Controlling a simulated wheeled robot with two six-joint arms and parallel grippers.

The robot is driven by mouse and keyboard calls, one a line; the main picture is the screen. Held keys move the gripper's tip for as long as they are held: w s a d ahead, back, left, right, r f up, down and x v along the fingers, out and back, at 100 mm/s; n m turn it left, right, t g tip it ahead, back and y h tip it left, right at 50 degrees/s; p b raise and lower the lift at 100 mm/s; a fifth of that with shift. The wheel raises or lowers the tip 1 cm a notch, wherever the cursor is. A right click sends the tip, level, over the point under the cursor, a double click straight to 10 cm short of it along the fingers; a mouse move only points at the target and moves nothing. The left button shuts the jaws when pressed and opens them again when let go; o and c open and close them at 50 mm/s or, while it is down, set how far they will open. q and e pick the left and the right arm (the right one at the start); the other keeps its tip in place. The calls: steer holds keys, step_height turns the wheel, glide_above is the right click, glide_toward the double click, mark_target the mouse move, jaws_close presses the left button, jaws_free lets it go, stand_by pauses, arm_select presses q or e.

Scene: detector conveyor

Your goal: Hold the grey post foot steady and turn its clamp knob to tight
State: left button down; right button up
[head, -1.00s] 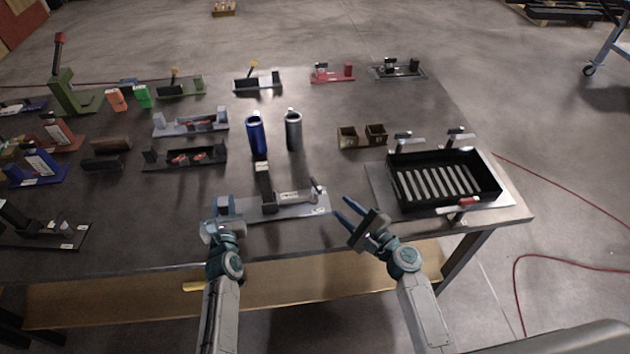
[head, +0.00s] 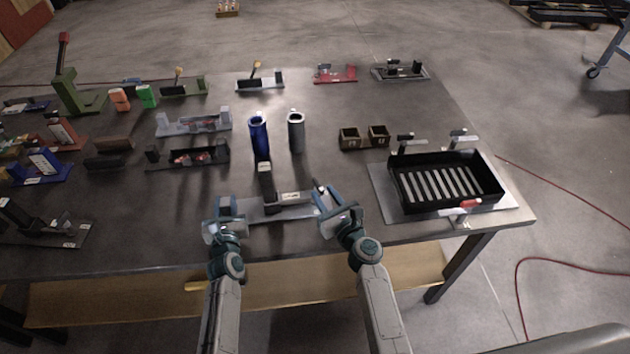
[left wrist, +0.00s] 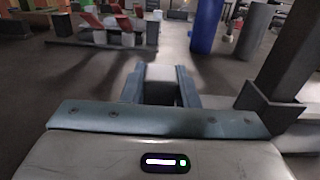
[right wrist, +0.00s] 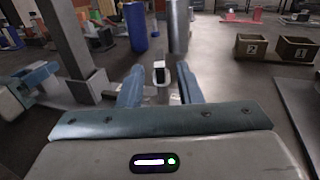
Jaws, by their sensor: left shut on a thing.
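The grey post foot (head: 275,213) lies near the table's front edge, with a dark upright post (head: 266,186) on it. My left gripper (head: 226,207) is shut on the grey block at the foot's left end; that block shows between the fingers in the left wrist view (left wrist: 161,82). My right gripper (head: 332,198) is at the foot's right end. In the right wrist view its fingers stand apart, one on each side of the small clamp knob (right wrist: 160,73), with visible gaps. The knob's turn position cannot be told.
A blue cylinder (head: 259,137) and a grey cylinder (head: 296,132) stand behind the foot. A black slotted tray (head: 396,193) on a plate with clamps is to the right. Two small numbered boxes (head: 364,141) stand further back. Several fixtures fill the left side.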

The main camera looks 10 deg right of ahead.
mark_target(313, 179)
steer(key=x, duration=0.6)
steer(key=shift+c, duration=0.4)
jaws_close()
